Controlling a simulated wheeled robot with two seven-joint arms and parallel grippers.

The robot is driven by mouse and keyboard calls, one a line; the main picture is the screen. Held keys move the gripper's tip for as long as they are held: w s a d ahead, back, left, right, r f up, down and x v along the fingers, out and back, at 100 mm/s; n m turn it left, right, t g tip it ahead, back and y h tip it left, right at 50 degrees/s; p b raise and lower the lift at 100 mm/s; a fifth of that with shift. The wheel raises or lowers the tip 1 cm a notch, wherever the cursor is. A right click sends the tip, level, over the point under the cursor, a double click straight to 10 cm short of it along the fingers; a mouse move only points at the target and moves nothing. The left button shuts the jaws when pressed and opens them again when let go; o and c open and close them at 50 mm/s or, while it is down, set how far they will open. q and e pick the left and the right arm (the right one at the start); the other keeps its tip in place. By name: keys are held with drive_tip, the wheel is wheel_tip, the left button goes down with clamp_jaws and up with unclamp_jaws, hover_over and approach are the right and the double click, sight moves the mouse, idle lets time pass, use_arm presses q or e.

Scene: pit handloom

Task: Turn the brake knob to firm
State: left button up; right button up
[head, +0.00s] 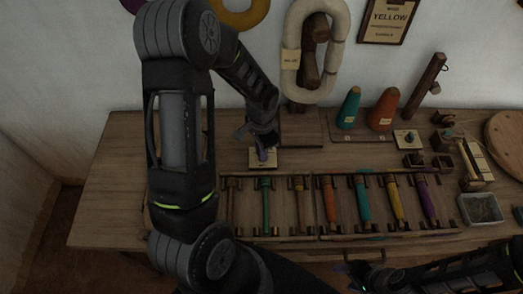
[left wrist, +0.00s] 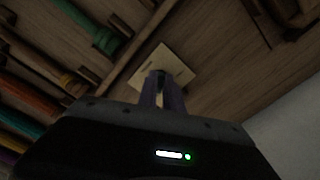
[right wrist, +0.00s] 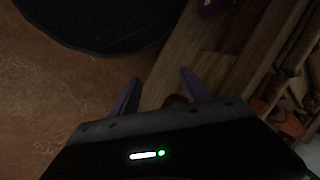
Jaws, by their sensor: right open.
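A square pale plate (head: 262,163) lies on the table behind the left end of the bobbin rack, and also shows in the left wrist view (left wrist: 178,66). A small dark knob (left wrist: 158,79) stands on it, mostly hidden by my fingers. My left gripper (head: 262,151) points down over this plate; its fingers (left wrist: 160,92) are close together with the knob between them. Any firm or loose marking is too small to read. My right gripper (head: 352,268) is open and empty, low in front of the table; its fingers (right wrist: 158,90) are wide apart.
A rack (head: 310,236) of coloured bobbins lies in front of the plate. A metal tray (head: 482,208) is at the right. The table's left end is clear.

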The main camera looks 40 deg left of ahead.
use_arm(q)
drive_tip(key=o, duration=0.4)
drive_tip(key=shift+o, duration=0.2)
wheel_tip(320, 180, up, 8)
drive_tip(key=shift+f, duration=0.1)
idle(0.7)
